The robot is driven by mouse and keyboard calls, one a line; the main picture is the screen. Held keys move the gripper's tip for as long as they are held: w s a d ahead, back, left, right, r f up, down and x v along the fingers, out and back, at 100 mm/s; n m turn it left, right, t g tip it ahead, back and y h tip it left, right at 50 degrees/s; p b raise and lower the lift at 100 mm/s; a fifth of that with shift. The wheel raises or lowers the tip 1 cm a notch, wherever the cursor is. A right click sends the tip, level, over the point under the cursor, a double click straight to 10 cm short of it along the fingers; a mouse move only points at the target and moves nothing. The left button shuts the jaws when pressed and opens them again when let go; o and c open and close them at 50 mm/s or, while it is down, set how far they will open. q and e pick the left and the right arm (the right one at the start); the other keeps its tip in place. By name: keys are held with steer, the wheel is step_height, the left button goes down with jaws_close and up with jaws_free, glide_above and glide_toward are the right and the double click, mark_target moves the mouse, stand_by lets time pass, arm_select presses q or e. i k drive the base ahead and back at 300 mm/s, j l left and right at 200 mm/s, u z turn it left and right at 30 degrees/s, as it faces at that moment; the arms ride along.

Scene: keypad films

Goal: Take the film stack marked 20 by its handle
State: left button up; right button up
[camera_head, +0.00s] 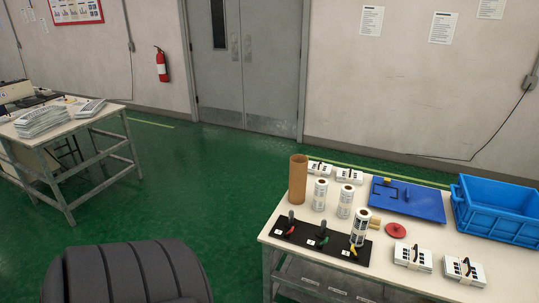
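Several white stacks with dark handles lie on the white table (510,280) at the right. Two are near its front right: one stack (405,257) and another stack (458,272) to its right. Two more are at the back edge: a stack (320,168) and a stack (349,175) beside it. Their number marks are too small to read, so I cannot tell which is 20. Neither of my grippers is in view.
On the table are a brown tube (298,180), white rolls (320,195), a black board (303,236) with coloured parts, a red disc (396,230), a blue panel (425,203) and a blue crate (490,222). A dark chair (125,275) stands left on open green floor.

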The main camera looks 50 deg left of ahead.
mark_target(320, 170)
steer(key=u, duration=1.35)
steer(key=i+j+u, duration=0.2)
steer(key=i+u, duration=0.2)
steer(key=i+j+u, duration=0.2)
steer(key=u, duration=0.2)
steer(key=i+j+u, duration=0.1)
steer(key=i+u, duration=0.5)
steer(key=u, duration=0.15)
steer(key=i+u, duration=0.4)
steer(key=i+j+z, duration=0.15)
steer(key=i, duration=0.3)
steer(key=i+z, duration=0.15)
steer(key=i, duration=0.3)
steer(key=i+z, duration=0.2)
steer(key=z, duration=0.3)
steer(key=i+z, duration=0.25)
steer(key=z, duration=0.2)
steer(key=i+j+z, duration=0.1)
steer(key=z, duration=0.4)
steer(key=i+j+z, duration=0.2)
steer(key=z, duration=0.25)
steer(key=i, duration=0.05)
